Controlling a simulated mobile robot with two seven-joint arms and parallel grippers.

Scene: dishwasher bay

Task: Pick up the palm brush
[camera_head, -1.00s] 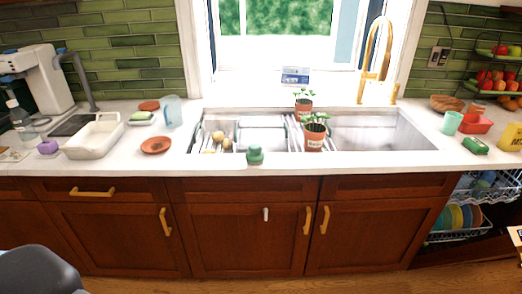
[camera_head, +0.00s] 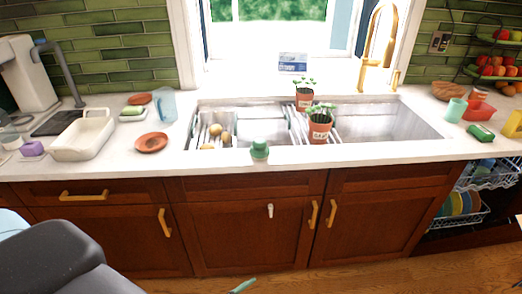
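The palm brush (camera_head: 260,149), a small green piece with a rounded knob on top, stands upright on the white counter's front strip, just in front of the sink. Nothing is touching it from above. A dark rounded part of my own body fills the lower left corner. Neither of my grippers can be made out in the view.
Behind the brush is the double sink (camera_head: 385,123) with potatoes and two potted plants (camera_head: 319,131). A terracotta saucer (camera_head: 152,143) and a white basin (camera_head: 82,139) lie left. At right, the dishwasher (camera_head: 465,214) stands open. A thin teal tip (camera_head: 243,286), unclear, shows at the bottom edge.

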